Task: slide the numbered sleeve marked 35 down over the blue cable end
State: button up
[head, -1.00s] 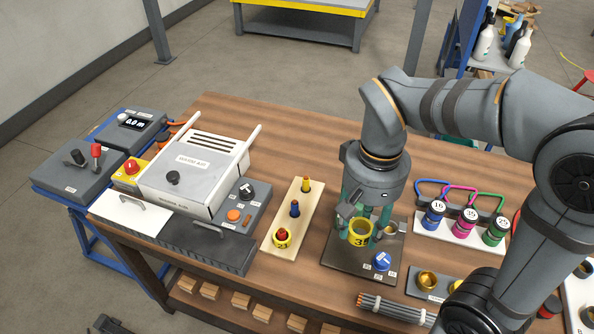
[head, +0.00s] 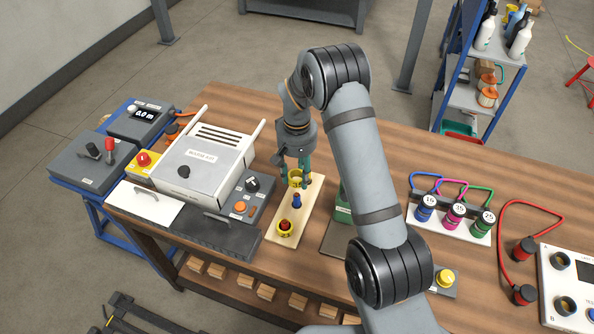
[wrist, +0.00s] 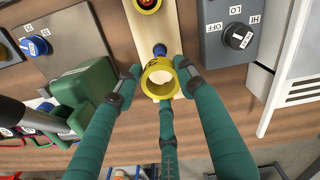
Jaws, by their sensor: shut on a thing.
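My gripper (head: 296,181) is shut on the yellow numbered sleeve (head: 295,177), holding it upright above the far half of the pale board. In the wrist view my gripper's fingers (wrist: 158,82) close around the sleeve's wall (wrist: 147,84); its mark is too small to read there. The blue cable end (head: 296,201) stands on the board just nearer the camera than the sleeve. In the wrist view the blue end (wrist: 160,49) shows just beyond the sleeve's rim, outside its hole. The yellow cable end is hidden behind the gripper and sleeve.
A grey heater box (head: 208,160) stands close on the left. A green block (head: 342,213) on a dark plate is to the right, partly hidden by my arm.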

aim_at(297, 196)
jog(key=shift+f+b, duration=1.9)
jog(key=shift+f, duration=1.15)
jog(key=shift+f+b, duration=0.15)
jog(key=shift+b, duration=0.2)
jog(key=shift+f+b, duration=2.05)
jog(key=shift+f, duration=0.2)
jog(key=o, duration=1)
jog(key=shift+r, duration=0.1)
notch_tip(297, 196, up, 12)
jog(key=shift+d, duration=0.1)
